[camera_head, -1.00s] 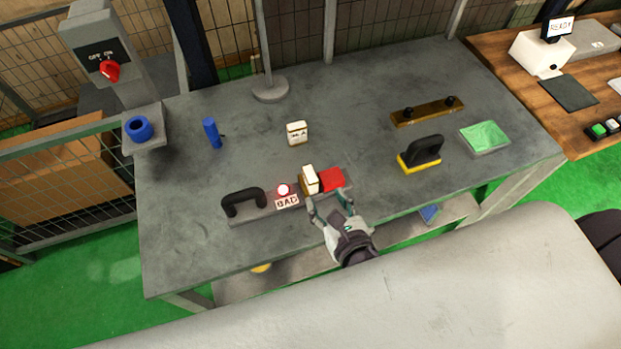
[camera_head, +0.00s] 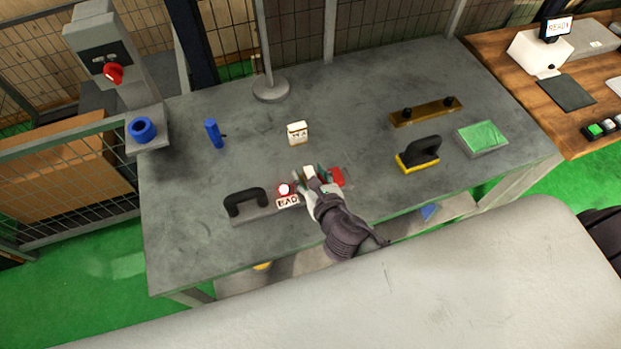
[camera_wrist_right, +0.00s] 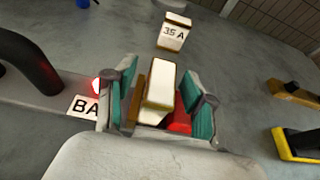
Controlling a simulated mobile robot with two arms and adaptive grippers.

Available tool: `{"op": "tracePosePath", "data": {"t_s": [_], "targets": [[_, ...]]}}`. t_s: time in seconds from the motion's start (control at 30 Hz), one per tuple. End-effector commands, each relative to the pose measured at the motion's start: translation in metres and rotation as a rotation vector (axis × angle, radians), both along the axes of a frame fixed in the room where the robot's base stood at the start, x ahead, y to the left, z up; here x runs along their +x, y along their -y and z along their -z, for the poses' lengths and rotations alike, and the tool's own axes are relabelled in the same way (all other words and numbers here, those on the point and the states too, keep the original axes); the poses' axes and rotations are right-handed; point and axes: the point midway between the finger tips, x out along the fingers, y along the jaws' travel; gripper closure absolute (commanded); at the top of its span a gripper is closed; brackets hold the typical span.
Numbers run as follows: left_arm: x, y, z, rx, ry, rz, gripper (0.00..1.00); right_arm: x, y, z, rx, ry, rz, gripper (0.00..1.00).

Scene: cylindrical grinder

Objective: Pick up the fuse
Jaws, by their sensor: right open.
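A cream fuse (camera_wrist_right: 161,84) stands in the grey tester (camera_head: 262,210), between the BAD label (camera_head: 288,201) and a red block (camera_head: 337,177). My right gripper (camera_wrist_right: 160,104) is open, with one teal-padded finger on each side of this fuse. In the wrist view, gaps show between the fingers and the fuse. In the head view the hand covers much of it. A second fuse (camera_head: 297,132), marked 35 A in the wrist view (camera_wrist_right: 174,34), stands on the table behind the tester. My left gripper is not in view.
The tester has a black handle (camera_head: 246,202) and a lit red lamp (camera_head: 284,189). A yellow-based black-handled tool (camera_head: 420,153), a brass bar (camera_head: 426,111) and a green pad (camera_head: 483,137) lie to the right.

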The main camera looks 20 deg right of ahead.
Motion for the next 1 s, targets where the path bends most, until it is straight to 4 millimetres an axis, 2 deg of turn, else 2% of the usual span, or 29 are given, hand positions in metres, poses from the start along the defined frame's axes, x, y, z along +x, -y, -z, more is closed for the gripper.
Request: {"op": "tracePosePath", "data": {"t_s": [0.07, 0.1, 0.4, 0.77, 0.87, 1.0], "targets": [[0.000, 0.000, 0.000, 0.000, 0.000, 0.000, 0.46, 0.000, 0.000, 0.000, 0.000, 0.000, 0.000, 0.46], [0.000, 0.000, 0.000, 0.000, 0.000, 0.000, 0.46, 0.000, 0.000, 0.000, 0.000, 0.000, 0.000, 0.49], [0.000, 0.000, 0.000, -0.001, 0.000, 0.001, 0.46, -0.001, 0.000, 0.000, 0.000, 0.000, 0.000, 0.99], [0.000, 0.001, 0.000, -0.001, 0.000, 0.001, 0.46, 0.000, 0.000, -0.005, -0.001, 0.003, 0.000, 1.00], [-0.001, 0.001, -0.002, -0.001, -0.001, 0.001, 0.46, 0.000, 0.000, -0.017, 0.000, 0.005, 0.000, 1.00], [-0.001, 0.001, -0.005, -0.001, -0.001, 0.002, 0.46, 0.000, 0.000, -0.046, 0.001, 0.007, -0.001, 1.00]]}}
